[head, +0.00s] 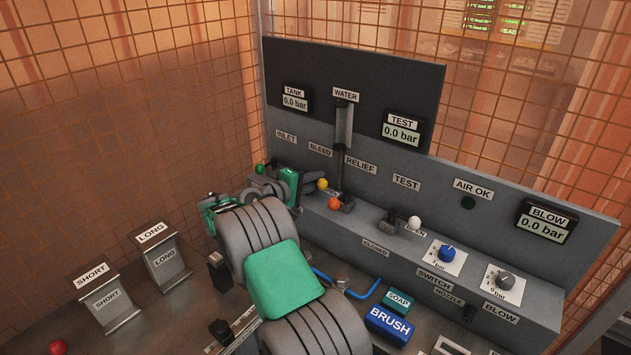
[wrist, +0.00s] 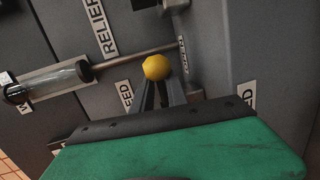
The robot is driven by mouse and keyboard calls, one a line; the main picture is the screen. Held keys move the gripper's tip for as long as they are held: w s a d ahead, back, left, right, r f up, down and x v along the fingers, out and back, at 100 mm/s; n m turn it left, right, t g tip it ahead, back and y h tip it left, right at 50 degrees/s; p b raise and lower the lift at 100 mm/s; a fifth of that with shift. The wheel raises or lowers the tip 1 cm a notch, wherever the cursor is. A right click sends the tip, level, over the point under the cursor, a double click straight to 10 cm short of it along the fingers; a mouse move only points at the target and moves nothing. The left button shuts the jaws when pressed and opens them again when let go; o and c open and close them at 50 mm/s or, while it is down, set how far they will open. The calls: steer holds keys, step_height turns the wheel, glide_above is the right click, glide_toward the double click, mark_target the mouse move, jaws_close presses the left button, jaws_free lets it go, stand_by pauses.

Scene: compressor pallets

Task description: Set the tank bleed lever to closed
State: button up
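The tank bleed lever shows as a yellow knob (head: 322,184) on the grey panel, below the BLEED label (head: 320,149). The yellow knob (wrist: 157,67) is also near the middle of the wrist view, beside a partly hidden BLEED label (wrist: 125,92). My gripper (head: 311,182) is at the knob's left side in the head view. In the wrist view its two dark fingers (wrist: 157,91) point at the knob, with their tips right at or just short of it. Whether they grip the lever cannot be told.
A green knob (head: 260,169) is to the left, an orange knob (head: 333,204) close to the right, and a white knob (head: 414,222) farther right. The clear WATER tube (head: 344,126) rises behind. TANK and TEST gauges read 0.0 bar. SOAP (head: 399,300) and BRUSH (head: 389,322) labels are in front.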

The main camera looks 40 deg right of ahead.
steer(key=shift+s+f, duration=0.35)
steer(key=shift+f, duration=0.15)
steer(key=shift+a, duration=0.25)
steer(key=w+r+b+v, duration=0.1)
steer(key=v, duration=0.6)
steer(key=shift+s+a, duration=0.2)
steer(key=shift+s, duration=0.05)
steer(key=shift+c, duration=0.4)
